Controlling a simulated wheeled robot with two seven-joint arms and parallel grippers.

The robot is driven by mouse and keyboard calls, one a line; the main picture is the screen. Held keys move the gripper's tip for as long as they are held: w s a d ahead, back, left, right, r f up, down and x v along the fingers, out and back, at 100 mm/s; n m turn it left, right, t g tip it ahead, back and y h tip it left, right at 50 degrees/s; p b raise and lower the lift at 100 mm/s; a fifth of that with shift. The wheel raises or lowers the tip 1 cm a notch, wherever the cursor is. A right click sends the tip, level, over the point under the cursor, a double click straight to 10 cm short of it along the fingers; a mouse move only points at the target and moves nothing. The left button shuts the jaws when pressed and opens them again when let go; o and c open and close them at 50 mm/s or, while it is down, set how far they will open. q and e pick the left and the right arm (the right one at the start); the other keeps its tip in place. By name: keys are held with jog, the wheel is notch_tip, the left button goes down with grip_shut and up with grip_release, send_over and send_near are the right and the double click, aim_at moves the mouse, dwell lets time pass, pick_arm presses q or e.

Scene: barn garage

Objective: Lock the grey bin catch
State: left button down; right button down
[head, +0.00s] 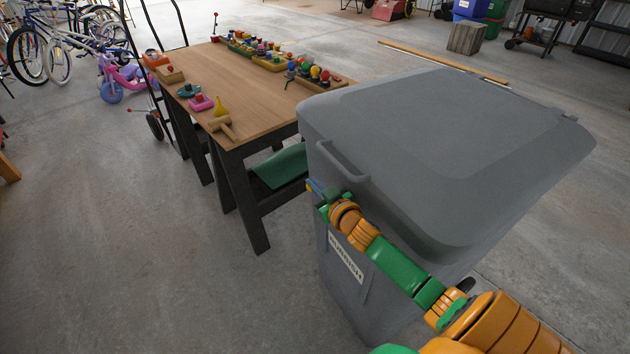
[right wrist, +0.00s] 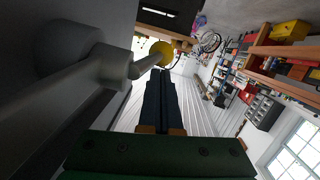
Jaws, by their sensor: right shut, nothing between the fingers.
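The grey bin (head: 335,235) stands right of the workbench, with its grey lid (head: 440,140) down. A grey bar handle (head: 343,160) sits on the lid's front edge. My right gripper (head: 313,186) is just below this handle, close to the bin's front, shut and empty. In the right wrist view, its dark fingers (right wrist: 161,95) are together. A grey bar (right wrist: 100,78) runs beside them on the left; I cannot tell whether it is the handle or the catch. A yellow rounded thing (right wrist: 162,49) shows near the fingertips. No catch is clearly visible in the head view. My left gripper is out of view.
A wooden workbench (head: 200,75) with toys and small objects stands left of the bin. A green thing (head: 280,165) is under it. Bicycles (head: 40,45) stand at the far left. The concrete floor (head: 130,250) at front left is clear.

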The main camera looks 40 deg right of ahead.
jog(key=s+f+g+p, duration=0.3)
jog(key=f+g+p, duration=0.1)
jog(key=f, duration=0.3)
jog(key=shift+a+f+p, duration=0.25)
jog(key=shift+f+p, duration=0.1)
jog(key=shift+p, duration=0.55)
dwell(0.6)
jog(key=shift+f, duration=0.1)
dwell(0.4)
jog(key=shift+s, duration=0.1)
